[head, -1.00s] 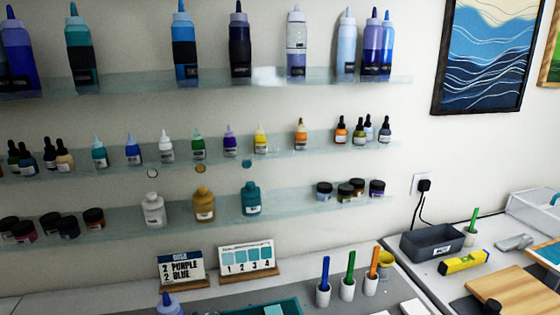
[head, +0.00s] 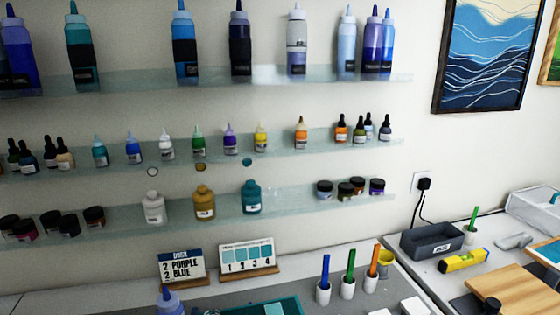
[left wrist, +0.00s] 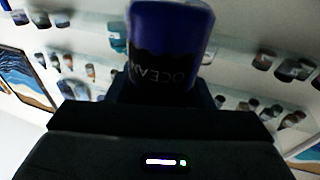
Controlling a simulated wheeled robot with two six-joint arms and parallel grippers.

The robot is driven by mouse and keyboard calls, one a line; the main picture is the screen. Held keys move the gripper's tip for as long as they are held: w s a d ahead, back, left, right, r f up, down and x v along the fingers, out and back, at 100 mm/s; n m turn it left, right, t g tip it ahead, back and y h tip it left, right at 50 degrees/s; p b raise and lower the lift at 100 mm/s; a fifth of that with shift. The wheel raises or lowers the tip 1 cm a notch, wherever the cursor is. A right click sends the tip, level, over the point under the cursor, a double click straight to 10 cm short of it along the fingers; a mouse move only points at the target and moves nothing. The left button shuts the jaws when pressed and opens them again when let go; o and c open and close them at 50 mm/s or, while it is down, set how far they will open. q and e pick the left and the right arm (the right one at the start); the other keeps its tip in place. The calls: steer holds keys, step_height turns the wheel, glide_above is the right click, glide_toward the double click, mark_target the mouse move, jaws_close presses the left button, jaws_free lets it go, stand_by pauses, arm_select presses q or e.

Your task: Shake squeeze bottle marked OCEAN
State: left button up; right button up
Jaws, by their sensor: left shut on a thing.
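In the left wrist view, my left gripper (left wrist: 165,98) is shut on a dark blue squeeze bottle (left wrist: 180,25). Its dark label carries the word OCEAN, upside down in this picture. The dark gripper body hides part of the bottle. In the head view, a bottle top with a blue nozzle and pale shoulder (head: 170,302) shows at the bottom edge. I cannot tell whether it is the held bottle. My gripper fingers and right gripper do not show clearly there.
Wall shelves (head: 270,75) hold several squeeze bottles, dropper bottles and jars. On the table, a card reading 2 PURPLE, 2 BLUE (head: 182,265) stands beside a numbered swatch card (head: 247,256).

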mark_target(169, 300)
arm_select(q)
steer(key=r, duration=0.6)
steer(key=shift+s+a+r, duration=0.15)
steer(key=shift+a, duration=0.05)
steer(key=f, duration=0.6)
steer(key=shift+d+f, duration=0.2)
steer(key=shift+f, duration=0.15)
steer(key=shift+a+r, duration=0.15)
steer(key=shift+r, duration=3.3)
step_height(169, 300, down, 7)
steer(key=shift+r, duration=0.25)
